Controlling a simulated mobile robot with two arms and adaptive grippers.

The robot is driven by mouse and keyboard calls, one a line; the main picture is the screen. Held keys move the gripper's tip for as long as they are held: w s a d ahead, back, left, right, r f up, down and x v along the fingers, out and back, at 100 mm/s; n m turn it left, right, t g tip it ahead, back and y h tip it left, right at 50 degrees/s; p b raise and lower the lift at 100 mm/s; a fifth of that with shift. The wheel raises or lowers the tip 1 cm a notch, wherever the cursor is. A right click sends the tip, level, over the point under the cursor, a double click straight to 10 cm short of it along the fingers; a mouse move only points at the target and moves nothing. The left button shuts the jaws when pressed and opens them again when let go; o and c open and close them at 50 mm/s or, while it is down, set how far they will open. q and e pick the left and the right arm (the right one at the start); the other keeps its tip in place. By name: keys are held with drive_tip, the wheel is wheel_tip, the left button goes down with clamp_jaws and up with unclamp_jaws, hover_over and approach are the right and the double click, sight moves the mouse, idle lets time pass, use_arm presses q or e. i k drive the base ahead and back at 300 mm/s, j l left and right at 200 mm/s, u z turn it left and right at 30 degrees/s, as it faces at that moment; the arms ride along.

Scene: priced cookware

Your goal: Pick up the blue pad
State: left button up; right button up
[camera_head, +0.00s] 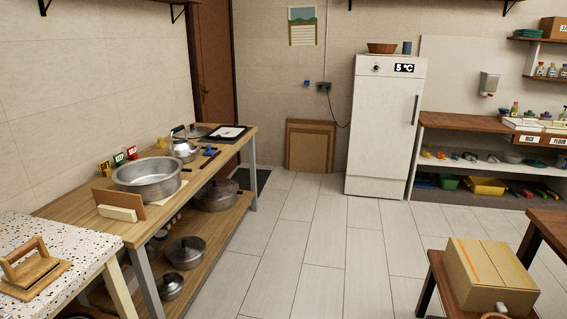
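A small blue object (210,150), which may be the blue pad, lies on the wooden table (75,208) along the left wall. It sits right of the kettle (183,150) and in front of a dark-framed white panel (230,132). It is small in this view and its exact shape is hard to tell. A tiny blue item (306,83) is also on the back wall. Neither of my grippers shows in the head view.
A large metal pot (147,176), brown and cream blocks and small price cards stand on the left table. Lidded pots (215,195) are on its lower shelf. A white fridge (383,126) stands at the back; a cardboard box (490,275) is at lower right. The middle floor is clear.

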sight(209, 152)
drive_tip(key=i+z, duration=0.2)
drive_tip(key=i, duration=2.05)
drive_tip(key=j, duration=0.1)
